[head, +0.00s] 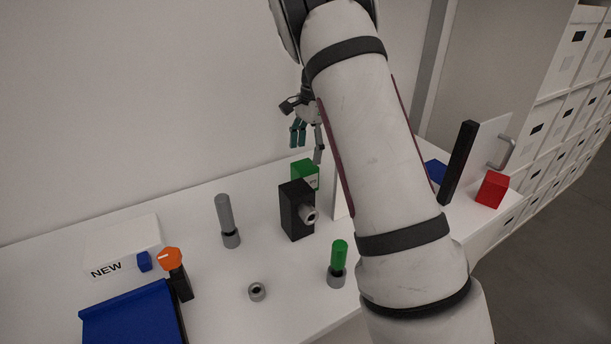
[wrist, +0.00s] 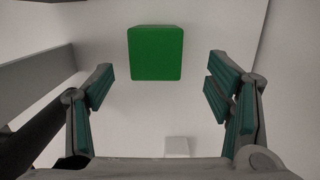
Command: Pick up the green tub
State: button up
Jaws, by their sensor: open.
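The green tub (head: 302,169) is a small block-like container at the back of the white table, behind a black block. In the head view its lower part is partly hidden, and a pale label shows on its side. The wrist view shows its green top (wrist: 155,53), above centre between the spread fingers. My gripper (head: 308,142) is open and empty above the tub, apart from it. In the wrist view my gripper's fingers (wrist: 160,95) stand wide on either side, touching nothing.
A black block (head: 291,211) with a grey knob stands just in front of the tub. A grey cylinder (head: 225,214), a green cylinder (head: 339,254) and a grey ring (head: 257,292) stand nearer. A red block (head: 491,189) and black post (head: 459,163) are at right.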

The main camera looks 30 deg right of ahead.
aim_at(305, 165)
jog(key=f, duration=0.3)
jog(key=shift+a+f, duration=0.15)
jog(key=shift+a, duration=0.05)
jog(key=f, duration=0.3)
jog(key=a+f+p, duration=0.1)
jog(key=shift+s+f, duration=0.2)
jog(key=shift+s, duration=0.1)
jog(key=shift+f, duration=0.5)
jog(key=c, duration=1.3)
jog(key=shift+w+r, duration=0.1)
jog(key=shift+r, duration=0.05)
